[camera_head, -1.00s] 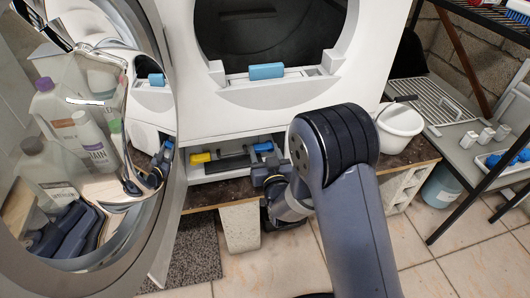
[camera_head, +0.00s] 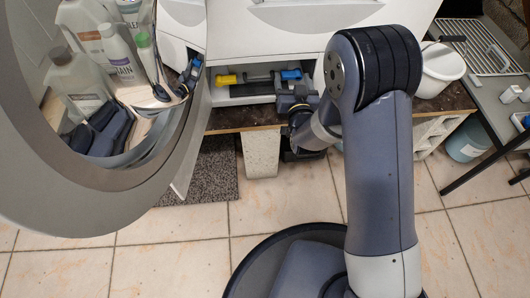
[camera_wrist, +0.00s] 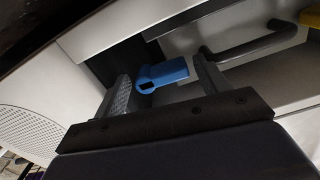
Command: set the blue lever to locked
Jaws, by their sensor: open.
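The blue lever (camera_head: 291,74) is at the right end of the low recess in the white machine. In the wrist view the blue lever (camera_wrist: 162,74) lies between the two fingers, its rounded end towards the lower left. My gripper (camera_head: 297,97) is just in front of and below it in the head view. In the wrist view my gripper (camera_wrist: 163,84) is open, with a finger on each side of the lever and visible gaps. Whether the fingertips reach past the lever is hard to tell. No lock marking is readable.
A dark bar handle (camera_wrist: 252,45) is right of the lever in the wrist view. A yellow lever (camera_head: 226,79) is at the recess's left. The open round door (camera_head: 150,195) stands on the left, with bottles showing in its glass. A white bucket (camera_head: 440,68) stands right.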

